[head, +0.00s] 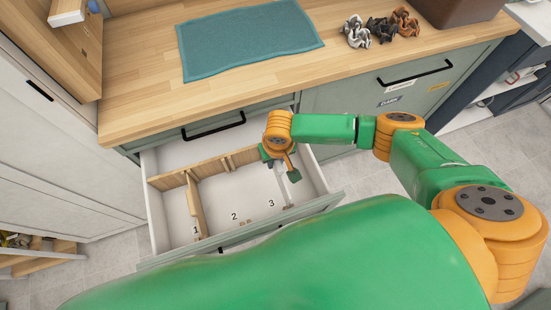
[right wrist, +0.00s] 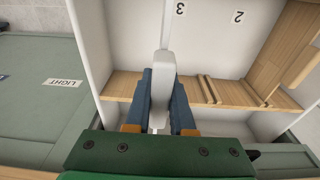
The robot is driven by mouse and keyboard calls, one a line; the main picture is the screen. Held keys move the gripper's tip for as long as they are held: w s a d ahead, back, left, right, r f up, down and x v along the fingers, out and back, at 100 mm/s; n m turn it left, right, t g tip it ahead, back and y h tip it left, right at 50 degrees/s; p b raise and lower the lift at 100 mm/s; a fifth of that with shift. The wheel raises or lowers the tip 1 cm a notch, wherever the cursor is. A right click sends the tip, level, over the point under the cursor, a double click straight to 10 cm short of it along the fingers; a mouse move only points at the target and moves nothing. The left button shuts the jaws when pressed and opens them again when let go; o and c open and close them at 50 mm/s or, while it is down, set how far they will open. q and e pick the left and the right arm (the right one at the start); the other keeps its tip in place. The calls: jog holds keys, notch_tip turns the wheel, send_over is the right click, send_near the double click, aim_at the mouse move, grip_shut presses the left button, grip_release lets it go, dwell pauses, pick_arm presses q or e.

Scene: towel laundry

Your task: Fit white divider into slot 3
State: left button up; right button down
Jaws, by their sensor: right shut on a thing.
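The white divider (head: 282,185) is a thin pale panel at the right part of the open drawer, in line with the label 3 (head: 271,203). My right gripper (head: 284,165) is over the drawer from the back right, shut on the divider. In the right wrist view the divider (right wrist: 163,75) sits between the two blue-grey fingers, and its far part runs towards the label 3 (right wrist: 180,8). Whether its lower edge sits in a slot is hidden. My left gripper is not in view.
The drawer (head: 325,202) has a wooden cross rail (head: 212,166) and a wooden divider (head: 195,205) standing near label 1. The countertop above holds a teal towel (head: 248,38), several crumpled cloths (head: 381,32) and a brown box (head: 455,10).

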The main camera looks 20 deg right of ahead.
jog(key=shift+f, duration=0.3)
dwell(0.4)
jog(key=shift+f+b, duration=0.8)
jog(key=shift+f, duration=0.25)
jog(key=shift+f, duration=0.35)
jog(key=shift+f+b, duration=0.65)
jog(key=shift+f, duration=0.05)
jog(key=shift+f, duration=0.35)
jog(key=shift+f+b, duration=0.95)
jog(key=shift+f, duration=0.1)
jog(key=shift+f+b, duration=0.5)
jog(key=shift+f, duration=0.2)
jog(key=shift+f, duration=0.3)
jog(key=shift+f, duration=0.25)
